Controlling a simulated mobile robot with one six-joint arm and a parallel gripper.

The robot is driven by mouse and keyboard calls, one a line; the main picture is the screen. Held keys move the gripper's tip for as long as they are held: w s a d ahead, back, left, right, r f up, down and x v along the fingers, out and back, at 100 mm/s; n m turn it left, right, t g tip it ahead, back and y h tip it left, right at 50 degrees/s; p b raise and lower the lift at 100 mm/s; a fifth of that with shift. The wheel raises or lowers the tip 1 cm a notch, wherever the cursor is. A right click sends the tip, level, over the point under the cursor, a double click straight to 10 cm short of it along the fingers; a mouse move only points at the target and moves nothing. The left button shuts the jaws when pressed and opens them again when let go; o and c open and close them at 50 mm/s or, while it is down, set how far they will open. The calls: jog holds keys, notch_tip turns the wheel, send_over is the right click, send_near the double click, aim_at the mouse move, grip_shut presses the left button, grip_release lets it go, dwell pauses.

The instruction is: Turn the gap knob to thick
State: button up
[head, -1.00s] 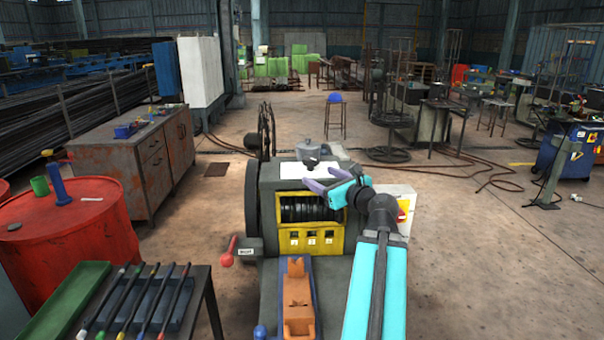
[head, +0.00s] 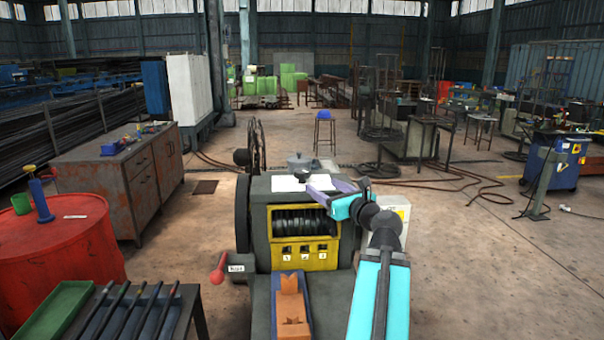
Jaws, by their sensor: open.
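A dark round knob (head: 302,174), which looks like the gap knob, stands on a white plate (head: 286,184) on top of the grey machine (head: 257,208). Any marks on the plate are too small to read, so I cannot tell the knob's setting. My gripper (head: 320,187) has purple fingers and a turquoise body. It is open and empty, just right of the knob in the picture, over the machine's top right part. The fingers point left toward the knob and look apart from it. The exact depth between them is unclear.
Below the plate is a yellow-framed opening with dark rollers (head: 300,222). A red-knobbed lever (head: 218,274) sticks out at the machine's left. An orange block (head: 291,300) lies in front. A red drum (head: 60,245) and a rod table (head: 190,296) stand left.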

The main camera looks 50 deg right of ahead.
aim_at(307, 176)
jog(key=shift+w+d+r+p, duration=0.15)
jog(key=shift+w+p, duration=0.2)
jog(key=shift+p, duration=0.85)
jog(key=shift+w+d+r+p, duration=0.1)
jog(key=shift+w+p, duration=0.25)
jog(key=shift+p, duration=0.8)
jog(key=w+p, duration=0.1)
jog(key=p, duration=0.4)
jog(key=shift+d+f, duration=0.1)
jog(key=shift+f+p+x, duration=0.2)
jog(key=shift+p+x, duration=1.15)
jog(key=shift+x, duration=4.25)
jog(key=c, duration=1)
jog(key=shift+d, duration=0.15)
jog(key=shift+c, duration=0.4)
jog(key=shift+h, duration=0.3)
